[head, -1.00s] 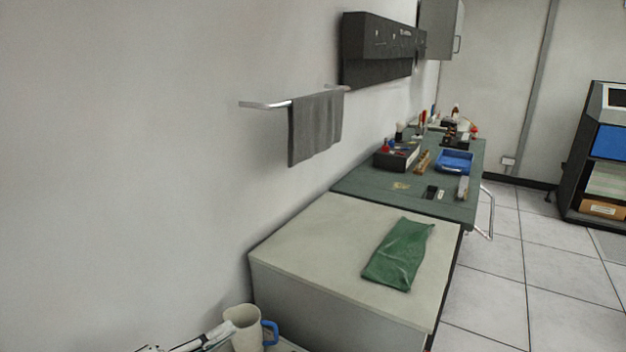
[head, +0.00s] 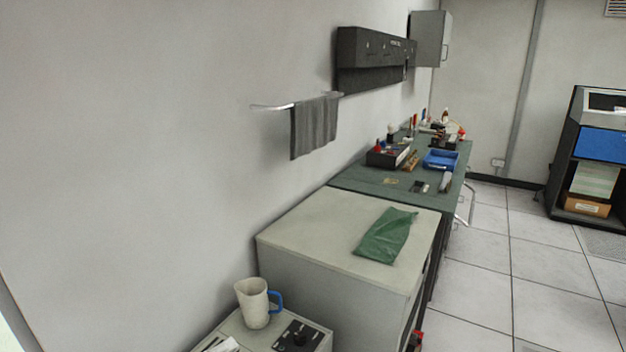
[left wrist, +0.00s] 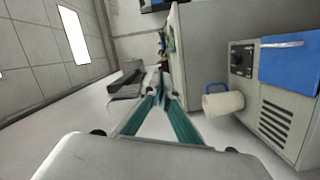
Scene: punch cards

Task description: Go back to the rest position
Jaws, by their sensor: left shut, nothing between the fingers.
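My left gripper (left wrist: 162,92) shows in the left wrist view, its two teal fingers meeting at the tips with nothing between them. It is in free air, apart from the cream jug (left wrist: 222,103) with a blue handle, which appears to its right. In the head view the jug (head: 254,304) stands upright on a grey cabinet top at the bottom. My right gripper is in neither view.
A pale cabinet (head: 330,222) with a green cloth (head: 386,236) stands beyond the jug. A green workbench (head: 360,181) with tools and a blue tray (head: 441,160) is farther back. A grey towel (head: 314,127) hangs on a wall rail.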

